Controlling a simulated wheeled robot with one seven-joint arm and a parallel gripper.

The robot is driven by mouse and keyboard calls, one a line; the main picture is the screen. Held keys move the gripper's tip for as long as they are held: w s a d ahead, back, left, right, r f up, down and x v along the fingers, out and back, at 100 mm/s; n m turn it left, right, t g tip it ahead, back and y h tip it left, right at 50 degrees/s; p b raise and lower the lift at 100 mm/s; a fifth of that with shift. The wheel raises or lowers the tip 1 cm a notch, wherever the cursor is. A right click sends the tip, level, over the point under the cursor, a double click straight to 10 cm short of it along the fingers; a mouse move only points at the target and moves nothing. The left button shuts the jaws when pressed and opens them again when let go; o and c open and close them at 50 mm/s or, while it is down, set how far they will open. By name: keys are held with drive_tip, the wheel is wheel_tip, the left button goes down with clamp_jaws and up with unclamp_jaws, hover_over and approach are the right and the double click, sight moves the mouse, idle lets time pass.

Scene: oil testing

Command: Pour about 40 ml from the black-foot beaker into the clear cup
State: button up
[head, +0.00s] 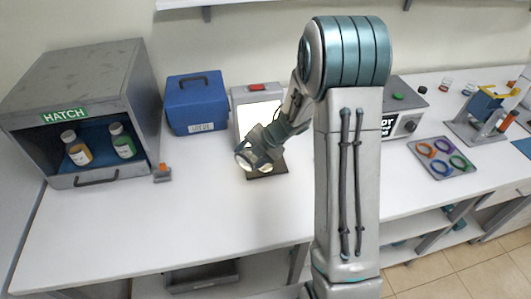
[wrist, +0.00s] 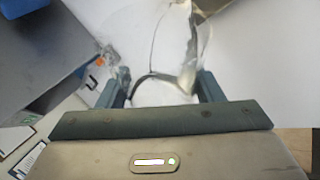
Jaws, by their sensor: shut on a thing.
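My gripper (head: 254,150) is low over the table in front of the lit panel. In the wrist view its two fingers (wrist: 162,88) are closed on a clear glass vessel (wrist: 165,92) with a dark curved band, which looks like the black-foot beaker. Another clear, thin-walled shape (wrist: 195,42) shows just beyond the fingers; I cannot tell whether it is the clear cup or part of the same glass. In the head view, clear glass (head: 242,160) shows at the fingertips, above a dark base plate (head: 268,171). The liquid level and any pouring are too small to tell.
The lit panel device (head: 257,107) stands close behind my gripper. A blue case (head: 196,108) is to its left, then the hatch cabinet (head: 90,90) with two bottles. A tray of coloured rings (head: 443,158) lies at right. The front-left table is clear.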

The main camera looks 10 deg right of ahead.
drive_tip(key=f+b, duration=0.1)
drive_tip(key=b, duration=0.1)
drive_tip(key=s+a+f+t+h+b, duration=0.1)
drive_tip(key=b, duration=0.2)
drive_tip(key=shift+s+a+n+b, duration=0.1)
drive_tip(key=shift+a+n+b, duration=0.1)
drive_tip(key=shift+n+b, duration=0.1)
drive_tip(key=shift+s+a+h, duration=0.1)
drive_tip(key=shift+a+h, duration=0.05)
drive_tip(key=shift+h, duration=0.25)
drive_tip(key=shift+r+t, duration=0.1)
drive_tip(key=shift+t, duration=0.2)
